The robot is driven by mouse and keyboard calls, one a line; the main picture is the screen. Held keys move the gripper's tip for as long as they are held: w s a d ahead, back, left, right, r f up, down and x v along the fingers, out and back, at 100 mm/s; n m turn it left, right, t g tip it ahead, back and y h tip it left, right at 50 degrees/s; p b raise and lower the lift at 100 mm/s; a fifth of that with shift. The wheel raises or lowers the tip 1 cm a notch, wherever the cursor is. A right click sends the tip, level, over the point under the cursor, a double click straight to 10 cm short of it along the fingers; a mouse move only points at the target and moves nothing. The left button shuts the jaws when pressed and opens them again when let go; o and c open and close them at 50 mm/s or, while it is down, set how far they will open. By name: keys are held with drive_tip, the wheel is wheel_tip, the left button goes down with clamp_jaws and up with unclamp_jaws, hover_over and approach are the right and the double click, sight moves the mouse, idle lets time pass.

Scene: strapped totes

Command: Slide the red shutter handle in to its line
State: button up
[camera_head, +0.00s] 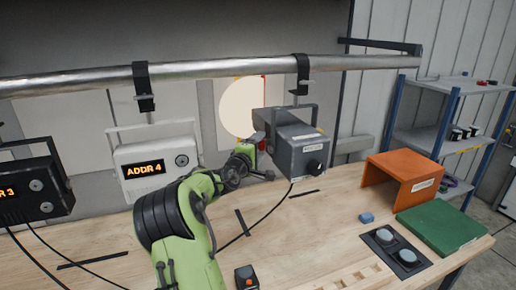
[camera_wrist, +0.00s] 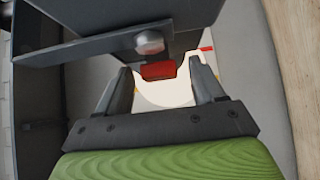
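The red shutter handle (camera_wrist: 158,70) sits under a metal bracket with a round bolt, on the side of the grey projector box (camera_head: 300,148). In the head view the red handle (camera_head: 257,138) shows at the box's left side. My gripper (camera_wrist: 162,84) is open in the wrist view, with one finger on each side of the handle and gaps visible between. In the head view my gripper (camera_head: 258,160) is beside the box's left face, partly hidden by my arm. A thin red line (camera_head: 265,92) stands at the right edge of the pale lit disc (camera_head: 240,108) behind.
A metal rail (camera_head: 210,70) with clamps runs above. A white ADDR 4 box (camera_head: 155,165) and a black box (camera_head: 35,190) hang to the left. An orange stand (camera_head: 403,182), green block (camera_head: 440,226) and button panel (camera_head: 396,252) occupy the bench's right. Cables cross the bench.

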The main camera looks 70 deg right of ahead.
drive_tip(key=shift+a, duration=0.15)
drive_tip(key=a+b, duration=0.3)
drive_tip(key=a, duration=1.2)
drive_tip(key=shift+a, duration=0.3)
